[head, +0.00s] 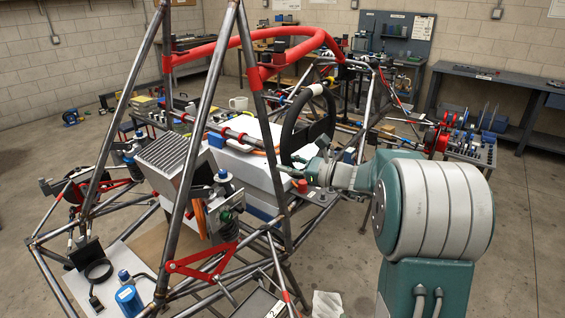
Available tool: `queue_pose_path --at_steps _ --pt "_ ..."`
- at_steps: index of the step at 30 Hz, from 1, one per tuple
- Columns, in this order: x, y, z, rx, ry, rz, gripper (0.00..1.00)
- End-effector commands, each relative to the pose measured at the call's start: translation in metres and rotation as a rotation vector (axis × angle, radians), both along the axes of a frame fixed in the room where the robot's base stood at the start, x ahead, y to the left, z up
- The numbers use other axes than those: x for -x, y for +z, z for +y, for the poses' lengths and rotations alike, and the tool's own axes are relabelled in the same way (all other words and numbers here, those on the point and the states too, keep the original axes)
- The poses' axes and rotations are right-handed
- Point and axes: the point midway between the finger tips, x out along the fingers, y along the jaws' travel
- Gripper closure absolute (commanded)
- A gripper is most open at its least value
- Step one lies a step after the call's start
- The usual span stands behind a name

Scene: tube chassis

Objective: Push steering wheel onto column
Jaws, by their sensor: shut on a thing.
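The black steering wheel (287,133) stands roughly upright inside the tube chassis, with a light mark at the top of its rim. My gripper (298,168) reaches in from the right and is shut on the lower part of the wheel's rim. The fingertips are small and partly blend with the wheel. The steering column is hidden or too small to make out, so I cannot tell whether the wheel touches it.
The tube chassis (183,150) surrounds the wheel with steel bars and a red hoop (300,35) above. A white box-like block (250,150) lies left of the wheel. Workbenches (500,75) line the back wall. The floor (530,230) at right is clear.

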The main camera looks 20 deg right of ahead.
Motion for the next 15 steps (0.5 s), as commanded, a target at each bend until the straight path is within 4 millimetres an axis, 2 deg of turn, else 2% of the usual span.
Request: queue_pose_path --at_steps 15 --pt "0.02 0.001 -0.013 0.003 -0.001 -0.004 1.0"
